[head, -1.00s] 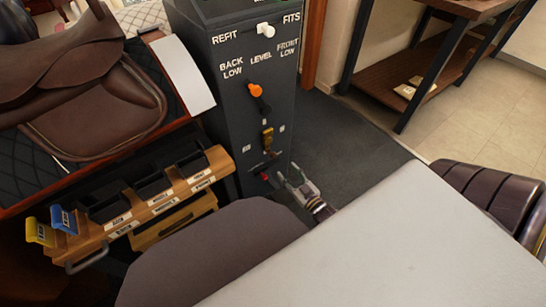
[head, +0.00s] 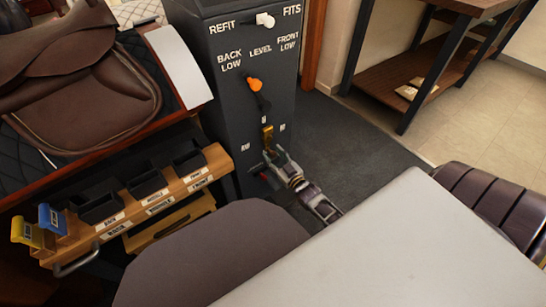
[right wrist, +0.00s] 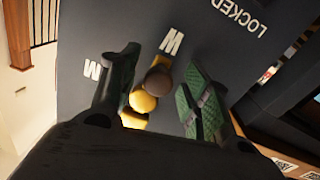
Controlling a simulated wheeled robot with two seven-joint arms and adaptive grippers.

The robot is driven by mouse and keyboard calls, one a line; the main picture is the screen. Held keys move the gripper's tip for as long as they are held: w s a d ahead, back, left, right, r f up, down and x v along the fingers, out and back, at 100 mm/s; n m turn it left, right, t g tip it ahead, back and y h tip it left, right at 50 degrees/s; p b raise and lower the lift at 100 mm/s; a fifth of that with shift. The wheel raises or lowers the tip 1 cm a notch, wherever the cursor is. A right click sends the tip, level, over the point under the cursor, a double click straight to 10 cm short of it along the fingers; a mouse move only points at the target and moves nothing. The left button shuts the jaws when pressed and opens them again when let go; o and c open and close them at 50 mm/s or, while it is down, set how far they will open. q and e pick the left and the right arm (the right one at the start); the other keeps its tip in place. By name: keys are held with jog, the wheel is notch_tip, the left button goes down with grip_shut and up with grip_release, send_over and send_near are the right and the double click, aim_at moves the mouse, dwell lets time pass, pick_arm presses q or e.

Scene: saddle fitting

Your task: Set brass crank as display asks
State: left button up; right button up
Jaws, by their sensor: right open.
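The brass crank (head: 267,134) sits on the front of the dark cabinet (head: 225,130), below the orange-knobbed lever. In the right wrist view the brass crank (right wrist: 143,102) shows as rounded yellow parts with a brown round end. My right gripper (head: 272,158) is at the crank, just below it in the head view. In the right wrist view the right gripper (right wrist: 165,100) is open, with one green-padded finger on each side of the crank. Contact cannot be told. My left gripper is not in view.
The cabinet carries an orange-knobbed lever (head: 255,86) under BACK LOW, LEVEL and FRONT LOW, and a white knob (head: 265,20) between REFIT and FITS. A wooden rack (head: 150,207) with black bins stands left. A brown saddle (head: 85,90) lies behind it. Dark floor mat (head: 340,125) is clear at right.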

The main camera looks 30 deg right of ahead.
jog(key=shift+w, duration=0.55)
grip_shut()
